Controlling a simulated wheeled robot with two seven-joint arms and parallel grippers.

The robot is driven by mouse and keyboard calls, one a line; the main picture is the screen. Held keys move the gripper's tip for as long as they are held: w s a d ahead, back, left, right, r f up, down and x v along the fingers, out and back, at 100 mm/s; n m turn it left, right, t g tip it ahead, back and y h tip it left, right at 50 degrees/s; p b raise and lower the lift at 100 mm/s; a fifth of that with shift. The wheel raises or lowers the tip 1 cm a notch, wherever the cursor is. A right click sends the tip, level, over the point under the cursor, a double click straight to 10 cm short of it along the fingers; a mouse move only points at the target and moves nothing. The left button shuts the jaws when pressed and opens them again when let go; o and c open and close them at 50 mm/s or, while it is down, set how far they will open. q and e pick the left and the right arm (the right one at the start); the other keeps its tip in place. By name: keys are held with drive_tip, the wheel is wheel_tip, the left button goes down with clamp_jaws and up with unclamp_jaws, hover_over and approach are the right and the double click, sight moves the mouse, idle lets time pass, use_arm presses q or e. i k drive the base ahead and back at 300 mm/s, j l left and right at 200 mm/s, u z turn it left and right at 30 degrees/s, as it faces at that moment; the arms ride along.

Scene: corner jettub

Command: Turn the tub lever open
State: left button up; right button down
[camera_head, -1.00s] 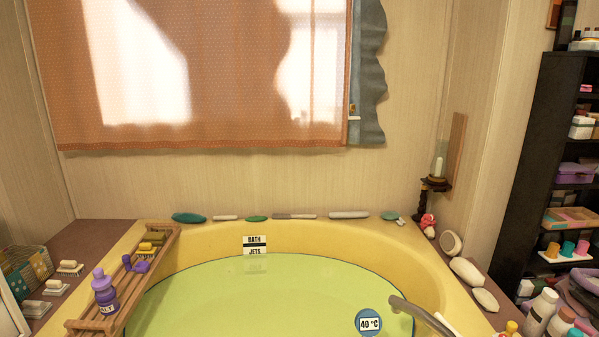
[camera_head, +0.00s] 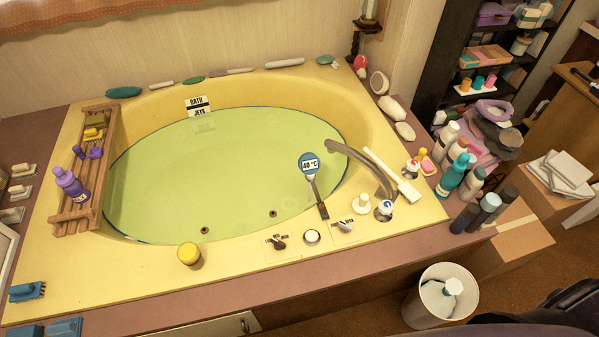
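The yellow corner tub (camera_head: 255,265) is filled with green water. On its near rim are a dark lever knob on a small labelled plate (camera_head: 276,241), a round white button (camera_head: 312,237) and another small lever knob on a plate (camera_head: 344,226). A curved spout (camera_head: 365,165) reaches over the water from the right rim. The plate labels are too small to read, and I cannot tell which control is the tub lever. Neither of my grippers is in view.
A wooden rack (camera_head: 74,210) with a purple bottle (camera_head: 72,185) lies across the left rim. A yellow-capped jar (camera_head: 189,254) stands on the near rim. Several bottles (camera_head: 470,185) crowd the right corner. A white bin (camera_head: 440,294) stands on the floor at front right.

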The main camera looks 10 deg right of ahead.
sight(346, 227)
drive_tip(key=z, duration=0.9)
